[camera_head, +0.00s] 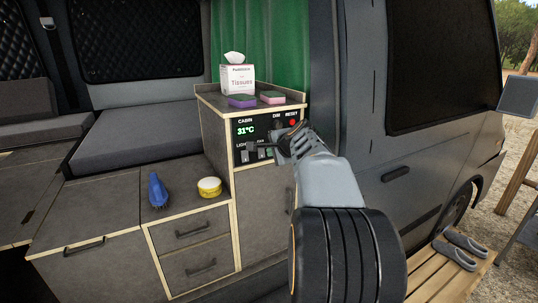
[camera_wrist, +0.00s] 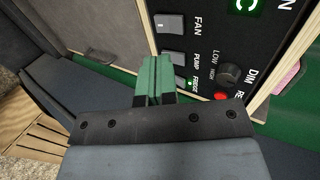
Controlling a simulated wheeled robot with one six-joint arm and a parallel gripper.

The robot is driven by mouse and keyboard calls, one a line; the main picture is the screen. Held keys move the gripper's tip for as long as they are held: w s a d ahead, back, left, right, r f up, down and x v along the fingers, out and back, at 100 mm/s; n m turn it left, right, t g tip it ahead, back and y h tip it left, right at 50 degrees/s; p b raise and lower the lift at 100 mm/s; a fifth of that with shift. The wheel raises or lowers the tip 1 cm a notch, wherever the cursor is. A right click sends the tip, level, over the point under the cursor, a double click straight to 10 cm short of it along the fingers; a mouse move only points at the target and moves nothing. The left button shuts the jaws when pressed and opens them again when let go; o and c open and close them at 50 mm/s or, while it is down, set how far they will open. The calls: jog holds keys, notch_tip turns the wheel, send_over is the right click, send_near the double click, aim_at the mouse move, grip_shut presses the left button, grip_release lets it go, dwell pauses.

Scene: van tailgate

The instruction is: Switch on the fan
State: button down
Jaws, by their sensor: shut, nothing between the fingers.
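The dark control panel (camera_head: 240,143) is on the cabinet front, with a lit green display (camera_head: 246,131) reading 31°C. In the wrist view the grey fan switch (camera_wrist: 169,25) is beside the FAN label, at the top. The pump switch (camera_wrist: 172,59) is below it in that view. My gripper (camera_wrist: 156,62) is shut and empty, its green fingers close to the pump switch and the fridge label, apart from the fan switch in the picture. Contact with the panel cannot be told. In the head view my gripper (camera_head: 270,151) partly covers the lower switches.
The dim knob (camera_wrist: 231,75) and red reset button (camera_wrist: 220,97) are nearby. A tissue box (camera_head: 237,79), a purple sponge (camera_head: 241,101) and a pink sponge (camera_head: 272,98) stand above the panel.

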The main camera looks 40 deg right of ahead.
jog(key=v, duration=0.6)
jog(key=shift+s+r+b, duration=0.25)
jog(key=shift+b, duration=0.05)
jog(key=shift+d, duration=0.2)
jog(key=p, duration=0.4)
send_near(262, 156)
jog(key=shift+g, duration=0.3)
jog(key=shift+x, duration=3.5)
